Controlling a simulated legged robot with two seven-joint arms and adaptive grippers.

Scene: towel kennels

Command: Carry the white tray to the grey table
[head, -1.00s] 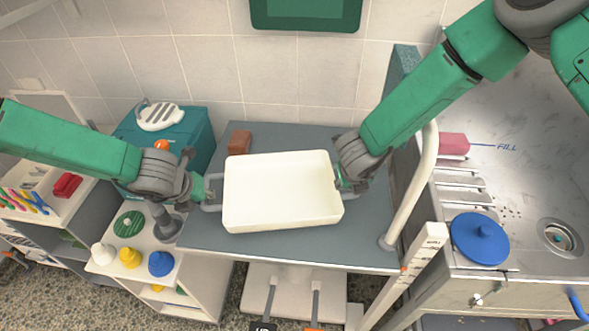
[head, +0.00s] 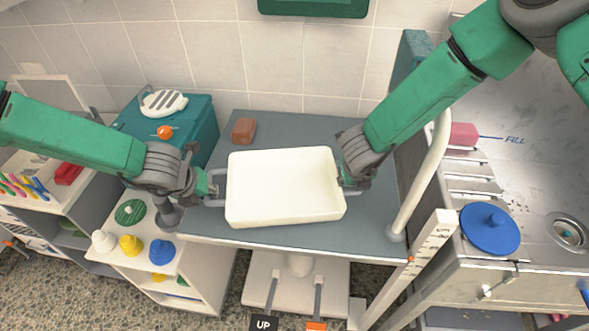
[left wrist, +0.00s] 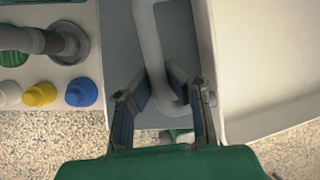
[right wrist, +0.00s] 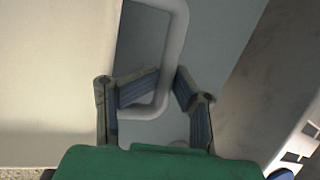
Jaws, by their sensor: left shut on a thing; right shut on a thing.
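The white tray (head: 285,187) is empty and looks roughly level over the grey table (head: 310,130). I cannot tell whether its underside touches the tabletop. My left gripper (head: 212,188) is shut on the tray's left handle; the left wrist view shows its fingers around the grey handle bar (left wrist: 150,45). My right gripper (head: 346,180) is shut on the right handle, and that bar (right wrist: 179,50) shows between the fingers in the right wrist view.
A brown block (head: 244,131) lies on the table behind the tray. A white curved rail (head: 421,180) stands at the table's right, before a steel sink counter with a blue lid (head: 490,229). Left stand a teal box (head: 200,125) and a white shelf with coloured pegs.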

